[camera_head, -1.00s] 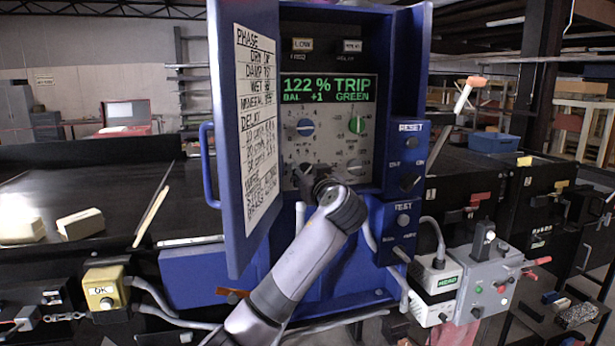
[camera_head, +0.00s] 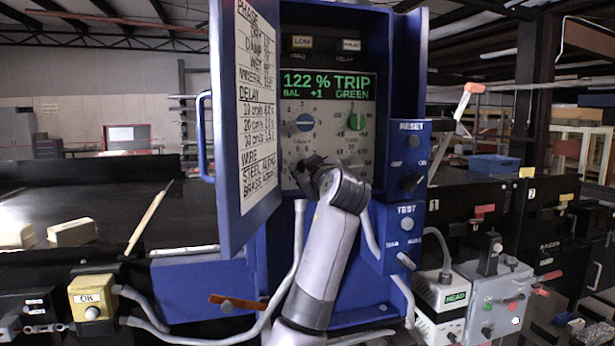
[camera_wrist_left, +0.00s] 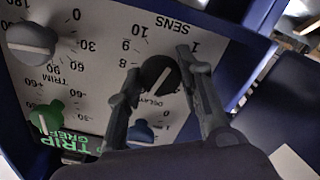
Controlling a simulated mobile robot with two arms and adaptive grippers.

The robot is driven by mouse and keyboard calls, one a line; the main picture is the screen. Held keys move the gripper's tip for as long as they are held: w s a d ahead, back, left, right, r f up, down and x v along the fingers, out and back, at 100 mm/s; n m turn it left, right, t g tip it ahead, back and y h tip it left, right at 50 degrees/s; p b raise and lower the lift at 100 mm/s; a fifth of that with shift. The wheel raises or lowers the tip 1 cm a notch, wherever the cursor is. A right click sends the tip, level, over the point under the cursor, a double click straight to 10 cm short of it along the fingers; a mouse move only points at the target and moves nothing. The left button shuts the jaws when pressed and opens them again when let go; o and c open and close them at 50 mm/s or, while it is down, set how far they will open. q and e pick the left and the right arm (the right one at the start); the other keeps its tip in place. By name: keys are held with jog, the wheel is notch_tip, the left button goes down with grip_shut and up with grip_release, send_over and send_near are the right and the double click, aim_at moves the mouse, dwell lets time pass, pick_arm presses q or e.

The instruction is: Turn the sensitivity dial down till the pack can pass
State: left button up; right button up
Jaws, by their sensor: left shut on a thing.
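The black sensitivity dial (camera_wrist_left: 158,76), marked SENS, sits on the grey panel (camera_wrist_left: 85,85) inside the blue cabinet. My left gripper (camera_wrist_left: 160,78) has one finger on each side of it and is shut on it. In the head view my left gripper (camera_head: 308,172) covers most of the dial. I cannot read its exact setting. The green display (camera_head: 328,86) reads 122 % TRIP, BAL +1, GREEN. Two beige packs, one nearer the middle (camera_head: 72,233) and one at the left edge (camera_head: 15,235), lie on the dark belt (camera_head: 95,200). My right gripper is out of view.
The blue delay dial (camera_head: 305,122) and green dial (camera_head: 356,121) are above my gripper. The open cabinet door (camera_head: 240,150) stands close to its left. RESET (camera_head: 410,168) and TEST (camera_head: 405,223) boxes are on the right. A yellow OK button box (camera_head: 92,300) is at lower left.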

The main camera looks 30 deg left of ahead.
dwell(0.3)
pick_arm(q)
jog(key=o, duration=1.2)
jog(key=shift+c, duration=0.2)
jog(key=shift+d, duration=0.1)
jog(key=v, duration=1.2)
